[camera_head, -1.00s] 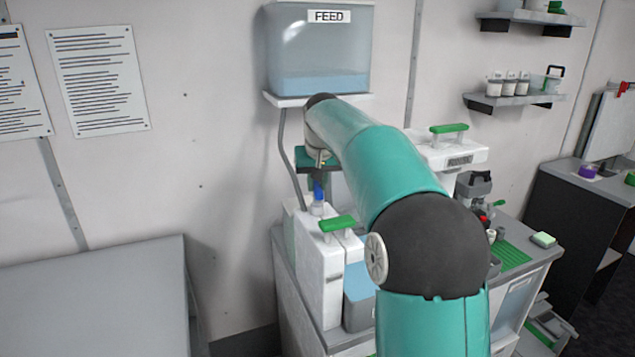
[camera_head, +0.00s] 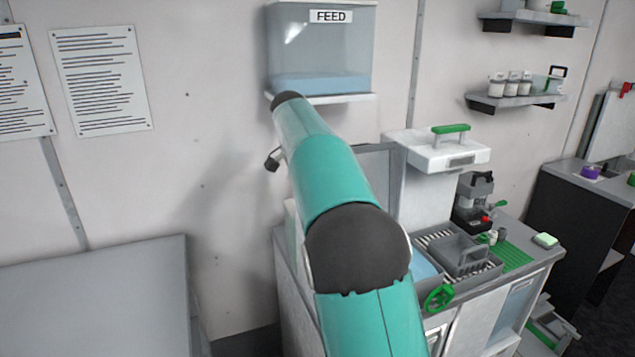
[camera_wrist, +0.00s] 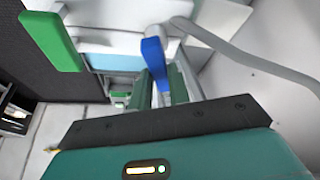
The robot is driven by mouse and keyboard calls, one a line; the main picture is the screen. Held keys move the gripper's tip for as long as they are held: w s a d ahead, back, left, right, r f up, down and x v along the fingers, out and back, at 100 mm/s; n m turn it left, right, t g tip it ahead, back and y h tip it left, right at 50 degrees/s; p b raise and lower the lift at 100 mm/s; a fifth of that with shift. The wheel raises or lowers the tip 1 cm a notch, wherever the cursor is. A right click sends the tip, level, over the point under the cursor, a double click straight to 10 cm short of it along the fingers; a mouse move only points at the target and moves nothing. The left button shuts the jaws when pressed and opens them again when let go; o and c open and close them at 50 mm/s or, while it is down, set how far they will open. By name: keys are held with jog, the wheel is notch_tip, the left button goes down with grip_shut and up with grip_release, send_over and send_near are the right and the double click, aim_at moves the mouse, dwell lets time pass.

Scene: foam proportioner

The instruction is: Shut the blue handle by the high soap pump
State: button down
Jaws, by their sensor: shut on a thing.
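The blue handle (camera_wrist: 153,54) shows in the wrist view, joined at its top to a pale fitting with a grey hose (camera_wrist: 225,48). My gripper (camera_wrist: 164,84) has its two dark green fingers on either side of the handle's lower end and is shut on it. In the head view my teal arm hides the handle, my gripper and most of the white unit around them. I cannot make out which part is the soap pump.
The FEED tank (camera_head: 320,62) stands on a wall shelf above my arm. A white unit with a green grip (camera_head: 451,128) and a grey tray (camera_head: 462,256) are to the right on the counter. A grey table (camera_head: 95,300) is at the left. A green bar (camera_wrist: 50,40) shows in the wrist view.

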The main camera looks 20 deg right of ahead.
jog(key=m+g, duration=0.1)
jog(key=m, duration=0.3)
jog(key=shift+w+a+m+g, duration=0.1)
jog(key=shift+m+g, duration=0.2)
jog(key=shift+g, duration=0.1)
dwell(0.4)
jog(key=c, duration=1.3)
grip_release()
jog(key=v, duration=0.7)
jog(key=shift+a+r, duration=0.15)
jog(key=shift+r, duration=0.1)
